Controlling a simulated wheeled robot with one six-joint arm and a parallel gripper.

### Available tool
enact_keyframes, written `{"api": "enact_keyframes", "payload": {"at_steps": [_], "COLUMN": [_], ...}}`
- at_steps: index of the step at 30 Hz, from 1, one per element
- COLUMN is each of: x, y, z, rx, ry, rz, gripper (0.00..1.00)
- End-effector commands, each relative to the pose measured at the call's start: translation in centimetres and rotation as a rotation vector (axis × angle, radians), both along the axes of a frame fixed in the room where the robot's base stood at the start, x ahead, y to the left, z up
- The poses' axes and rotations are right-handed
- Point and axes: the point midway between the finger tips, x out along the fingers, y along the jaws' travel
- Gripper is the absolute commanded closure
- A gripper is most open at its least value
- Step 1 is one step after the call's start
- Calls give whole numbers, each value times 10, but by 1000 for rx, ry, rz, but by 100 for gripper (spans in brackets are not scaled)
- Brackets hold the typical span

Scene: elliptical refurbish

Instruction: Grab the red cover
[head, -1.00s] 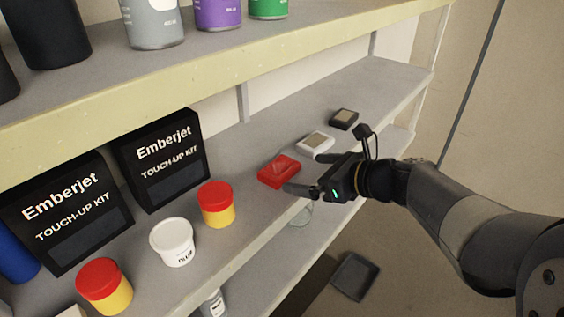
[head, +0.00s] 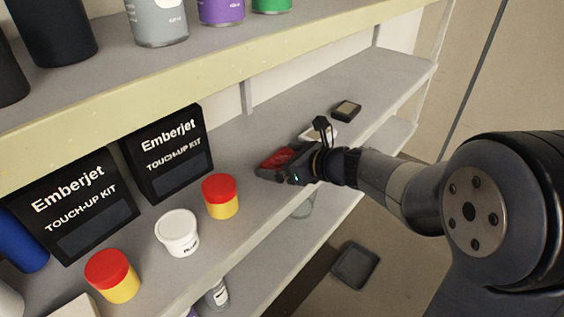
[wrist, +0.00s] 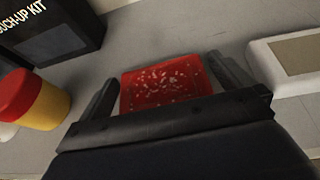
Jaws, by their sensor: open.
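The red cover (head: 277,158) lies flat on the middle shelf, a small red slab partly hidden behind my gripper in the head view. In the wrist view the red cover (wrist: 165,84) has pale specks on its top and sits between the two fingers. My gripper (wrist: 162,92) is open, with one dark finger on each side of the cover. Whether either finger touches it I cannot tell. In the head view my gripper (head: 272,168) is low over the shelf at the cover's near side.
A white cover (head: 318,134) lies just right of the red one, with a dark one (head: 346,109) beyond. A red-lidded yellow jar (head: 221,196), a white tub (head: 177,232) and black Emberjet boxes (head: 167,152) stand to the left. The upper shelf edge (head: 230,76) runs overhead.

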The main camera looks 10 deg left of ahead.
Motion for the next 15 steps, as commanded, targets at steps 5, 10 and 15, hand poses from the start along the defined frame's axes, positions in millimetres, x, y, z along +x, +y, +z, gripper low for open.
{"api": "enact_keyframes", "payload": {"at_steps": [5, 10, 15], "x": [0, 0, 0], "y": [0, 0, 0], "z": [0, 0, 0], "rx": [0, 0, 0], "ry": [0, 0, 0], "rz": [0, 0, 0], "gripper": [11, 25, 38]}}
